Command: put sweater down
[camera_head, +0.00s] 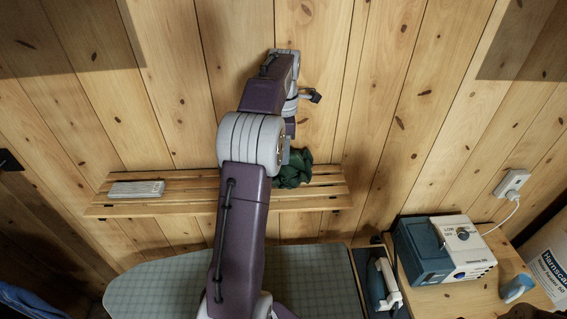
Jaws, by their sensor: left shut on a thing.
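The sweater (296,168) is a dark green crumpled bundle at the slatted wooden wall shelf (215,208), right of the shelf's middle. My left arm comes up from the bottom of the head view, bends, and reaches down to the sweater. My left gripper (286,152) is mostly hidden behind my own arm links and is shut on the sweater. The bundle is over or on the slats; I cannot tell whether the shelf bears its weight. My right gripper is not in view.
A pale ribbed item (136,189) lies on the shelf's left end. Below are a checked ironing board (165,288), an iron (383,285), and a blue and white appliance (441,249) on a wooden table (430,300). The shelf's right end is bare.

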